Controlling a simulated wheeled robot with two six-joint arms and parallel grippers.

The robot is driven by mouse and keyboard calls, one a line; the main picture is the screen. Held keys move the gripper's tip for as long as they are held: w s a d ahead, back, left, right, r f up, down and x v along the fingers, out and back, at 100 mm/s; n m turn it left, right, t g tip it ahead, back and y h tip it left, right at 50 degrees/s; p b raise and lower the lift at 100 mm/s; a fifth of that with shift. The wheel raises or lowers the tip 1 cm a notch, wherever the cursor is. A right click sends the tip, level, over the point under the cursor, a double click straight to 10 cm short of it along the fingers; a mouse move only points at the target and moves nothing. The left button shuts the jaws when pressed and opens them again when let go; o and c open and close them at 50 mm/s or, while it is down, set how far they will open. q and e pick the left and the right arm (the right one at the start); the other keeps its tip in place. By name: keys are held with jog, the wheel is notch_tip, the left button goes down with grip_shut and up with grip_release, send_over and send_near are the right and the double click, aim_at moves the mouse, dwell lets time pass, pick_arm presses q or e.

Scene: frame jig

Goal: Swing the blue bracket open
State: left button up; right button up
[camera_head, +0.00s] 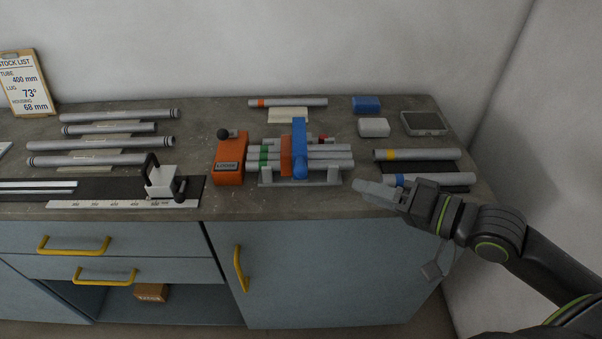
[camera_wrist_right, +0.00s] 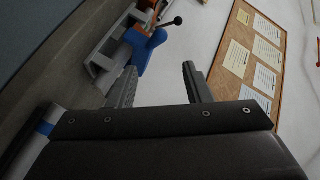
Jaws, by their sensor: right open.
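The blue bracket (camera_head: 299,140) lies across several grey tubes in the jig (camera_head: 325,177), with an orange block beside it. Its rounded near end faces the front of the bench. In the right wrist view the blue bracket (camera_wrist_right: 143,48) shows beyond the left finger, at the upper left. My right gripper (camera_head: 362,190) is to the right of the jig, near the bench's front edge. In the right wrist view my right gripper (camera_wrist_right: 160,80) is open, with nothing between its fingers. It appears apart from the bracket. My left gripper is not in view.
An orange block with a black knob (camera_head: 229,165) stands left of the jig. Tubes with yellow (camera_head: 417,155) and blue bands lie to the right, close to my right gripper. Blue (camera_head: 366,104) and white boxes stand behind. A measuring fixture (camera_head: 160,182) is at the left.

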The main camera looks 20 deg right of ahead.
aim_at(301, 169)
jog(key=shift+b+x, duration=1.75)
jog(key=shift+x, duration=6.1)
grip_shut()
